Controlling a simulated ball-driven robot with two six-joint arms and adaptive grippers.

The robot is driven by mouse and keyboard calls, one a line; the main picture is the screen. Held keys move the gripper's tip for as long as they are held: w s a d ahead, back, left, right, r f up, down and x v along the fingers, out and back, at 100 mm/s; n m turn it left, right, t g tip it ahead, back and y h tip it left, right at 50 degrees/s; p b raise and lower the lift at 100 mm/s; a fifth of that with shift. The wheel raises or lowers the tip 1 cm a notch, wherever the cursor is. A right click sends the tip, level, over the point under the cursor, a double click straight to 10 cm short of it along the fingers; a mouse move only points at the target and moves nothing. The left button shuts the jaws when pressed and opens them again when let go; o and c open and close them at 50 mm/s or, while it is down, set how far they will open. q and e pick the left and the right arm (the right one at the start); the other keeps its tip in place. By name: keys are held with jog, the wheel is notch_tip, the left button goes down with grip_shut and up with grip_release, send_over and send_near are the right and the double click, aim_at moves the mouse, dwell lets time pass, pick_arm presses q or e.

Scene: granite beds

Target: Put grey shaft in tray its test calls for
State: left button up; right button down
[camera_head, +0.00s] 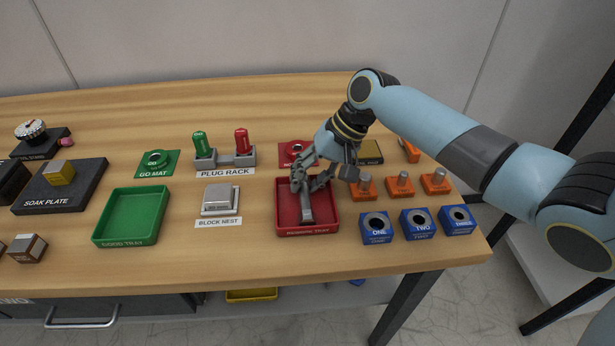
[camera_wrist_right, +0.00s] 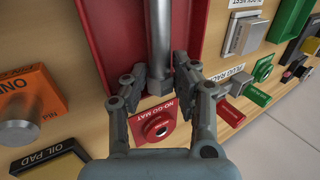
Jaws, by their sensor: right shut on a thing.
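My right gripper (camera_head: 312,184) reaches down over the red tray (camera_head: 334,227) and is shut on the grey shaft (camera_head: 306,206). The shaft lies within the tray's outline, and I cannot tell whether it touches the floor. In the right wrist view the shaft (camera_wrist_right: 160,40) runs away from the fingers (camera_wrist_right: 174,78) over the red tray (camera_wrist_right: 104,45). The green tray (camera_head: 131,216), whose label reads as a good tray, is empty at the left. The red no-go mat (camera_head: 288,150) and green go mat (camera_head: 158,162) stand behind. My left gripper is not in view.
Blue blocks ONE (camera_head: 376,229), TWO (camera_head: 418,224) and another stand right of the red tray, with orange blocks (camera_head: 403,186) behind. The plug rack (camera_head: 226,160) and block nest (camera_head: 220,200) stand between the trays. The soak plate (camera_head: 60,190) is far left.

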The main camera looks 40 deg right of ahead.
jog(key=shift+f, duration=0.15)
jog(key=c, duration=1)
grip_release()
jog(key=shift+o, duration=0.2)
